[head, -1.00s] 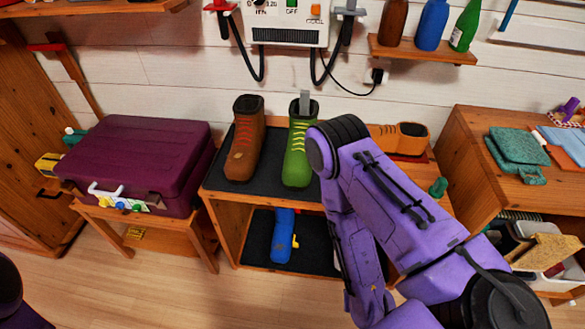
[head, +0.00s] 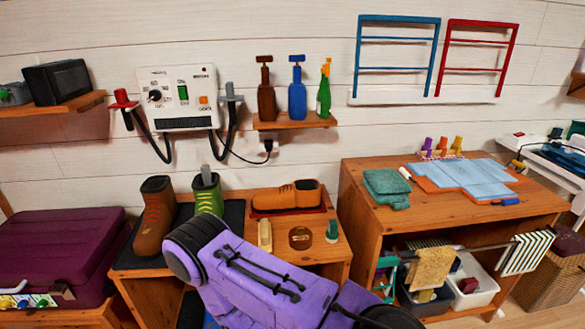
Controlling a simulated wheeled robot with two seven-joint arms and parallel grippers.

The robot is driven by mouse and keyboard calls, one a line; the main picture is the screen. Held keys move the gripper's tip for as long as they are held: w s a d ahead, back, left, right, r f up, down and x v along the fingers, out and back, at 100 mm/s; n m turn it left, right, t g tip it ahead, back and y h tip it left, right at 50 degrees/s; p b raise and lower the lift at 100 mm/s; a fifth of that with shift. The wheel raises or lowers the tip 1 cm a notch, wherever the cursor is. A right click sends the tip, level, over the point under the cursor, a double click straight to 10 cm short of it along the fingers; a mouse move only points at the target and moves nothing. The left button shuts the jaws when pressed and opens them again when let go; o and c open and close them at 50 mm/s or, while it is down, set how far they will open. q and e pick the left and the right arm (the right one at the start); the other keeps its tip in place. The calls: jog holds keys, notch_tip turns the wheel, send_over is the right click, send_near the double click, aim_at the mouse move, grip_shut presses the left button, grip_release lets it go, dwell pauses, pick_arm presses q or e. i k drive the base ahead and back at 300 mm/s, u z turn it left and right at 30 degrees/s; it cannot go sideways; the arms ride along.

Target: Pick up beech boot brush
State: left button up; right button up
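A small pale, wood-coloured block (head: 264,235), which looks like the beech boot brush, stands on the right part of the low wooden boot bench (head: 325,262). A round brown tin (head: 300,238) and a small green-topped brush-like item (head: 332,231) stand to its right. My purple arm reaches in from the bottom and covers the front of the bench, just below the pale block. Neither of my grippers shows in the head view.
A brown boot (head: 155,215) and a green boot (head: 208,193) stand on the bench's dark mat; a tan boot (head: 286,196) lies behind the block. A plum suitcase (head: 60,250) is at left. A wooden table (head: 440,215) with blue cloths is at right.

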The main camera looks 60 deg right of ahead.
aim_at(265, 243)
jog(key=u, duration=0.05)
jog(key=k, duration=0.15)
jog(key=z, duration=1.25)
